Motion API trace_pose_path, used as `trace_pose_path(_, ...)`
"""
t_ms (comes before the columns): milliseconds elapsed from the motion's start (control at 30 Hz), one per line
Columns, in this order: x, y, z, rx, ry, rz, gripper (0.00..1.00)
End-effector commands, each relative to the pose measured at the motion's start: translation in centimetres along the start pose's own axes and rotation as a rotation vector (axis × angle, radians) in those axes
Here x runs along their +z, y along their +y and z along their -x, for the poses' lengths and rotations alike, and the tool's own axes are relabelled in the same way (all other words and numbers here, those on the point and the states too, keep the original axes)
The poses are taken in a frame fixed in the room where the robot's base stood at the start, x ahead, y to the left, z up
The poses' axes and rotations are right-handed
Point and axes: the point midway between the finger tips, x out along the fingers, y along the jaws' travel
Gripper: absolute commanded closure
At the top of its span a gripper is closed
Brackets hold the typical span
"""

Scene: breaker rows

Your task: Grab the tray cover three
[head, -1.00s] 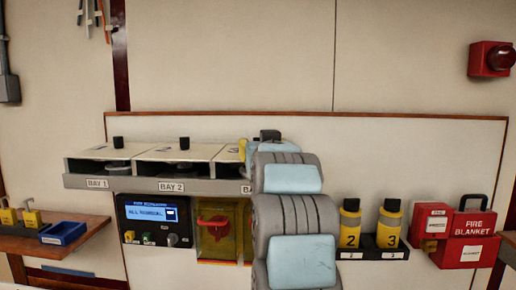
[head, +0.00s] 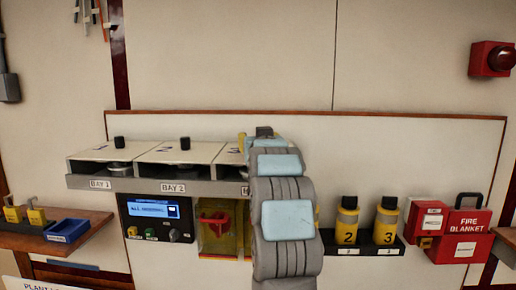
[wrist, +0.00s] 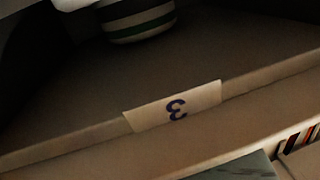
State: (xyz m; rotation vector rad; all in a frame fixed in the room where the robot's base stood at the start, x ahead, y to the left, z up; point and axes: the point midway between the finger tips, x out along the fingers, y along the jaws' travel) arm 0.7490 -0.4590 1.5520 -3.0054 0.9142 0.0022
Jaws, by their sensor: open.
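Tray cover three (head: 232,152) is the right-hand pale cover of the bay row in the head view, with a dark 3 on top. My arm hides its right part. In the wrist view a label with an upside-down 3 (wrist: 173,107) lies along an edge in shadow, and a round piece with a green band (wrist: 138,20) stands beyond it. My gripper is mostly hidden behind my arm in the head view; a dark part (head: 264,132) shows over the cover area. It is open. I cannot tell whether it touches the cover.
Covers one (head: 100,148) and two (head: 180,151) with black knobs stand to the left. Below are a control panel (head: 155,218) and a yellow box with a red handle (head: 215,225). Yellow bottles (head: 347,222) and a red fire-blanket box (head: 466,237) are to the right.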

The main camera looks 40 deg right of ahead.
Motion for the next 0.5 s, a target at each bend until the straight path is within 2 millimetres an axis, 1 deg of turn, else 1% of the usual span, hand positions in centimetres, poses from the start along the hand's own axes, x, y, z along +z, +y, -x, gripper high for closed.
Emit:
trace_pose_path(267, 0.01, 0.03, -0.26, 0.000, 0.001, 0.000, 0.42)
trace_pose_path(367, 0.00, 0.02, -0.25, 0.000, 0.001, 0.000, 0.68)
trace_pose_path(400, 0.00, 0.02, -0.25, 0.000, 0.001, 0.000, 0.79)
trace_pose_path(467, -0.01, 0.01, -0.25, 0.000, 0.001, 0.000, 0.97)
trace_pose_path(500, -0.01, 0.01, -0.25, 0.000, 0.001, 0.000, 1.00)
